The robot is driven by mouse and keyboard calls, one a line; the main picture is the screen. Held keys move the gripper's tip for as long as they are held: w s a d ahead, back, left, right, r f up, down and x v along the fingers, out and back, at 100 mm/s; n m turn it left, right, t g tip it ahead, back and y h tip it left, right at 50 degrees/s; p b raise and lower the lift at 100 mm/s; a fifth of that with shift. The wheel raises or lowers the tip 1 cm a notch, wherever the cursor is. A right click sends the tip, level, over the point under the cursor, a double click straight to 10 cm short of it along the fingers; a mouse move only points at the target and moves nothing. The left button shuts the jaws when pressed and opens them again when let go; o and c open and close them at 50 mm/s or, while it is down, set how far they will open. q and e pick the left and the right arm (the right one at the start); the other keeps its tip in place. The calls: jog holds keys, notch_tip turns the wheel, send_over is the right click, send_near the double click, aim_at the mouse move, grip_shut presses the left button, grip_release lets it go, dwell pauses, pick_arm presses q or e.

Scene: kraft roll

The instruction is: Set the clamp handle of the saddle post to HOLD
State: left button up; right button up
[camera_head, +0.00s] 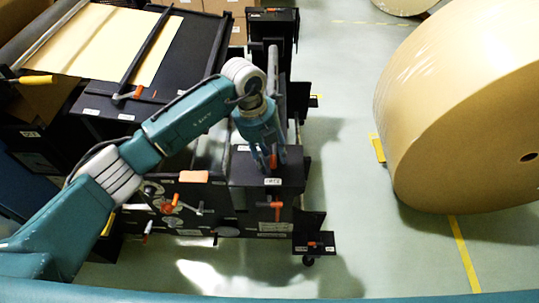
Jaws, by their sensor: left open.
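My left arm reaches in from the left, and my left gripper (268,158) points down over a black post block (262,172) in the middle of the view. The gripper is open. A small upright orange handle (274,161) shows at its fingertips; I cannot tell whether they touch it. A white label (273,182) sits on the block's front edge, too small to read. Below it an orange T-shaped handle (276,206) shows on the block's front face. I cannot tell which handle is the clamp handle or its setting. My right gripper is not in view.
A large kraft roll (455,110) stands on the floor at the right. A black machine table (105,100) with a kraft sheet (100,45) is at the upper left. More orange handles (193,177) sit on the front panel. The floor (345,150) between post and roll is clear.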

pick_arm(q)
grip_shut()
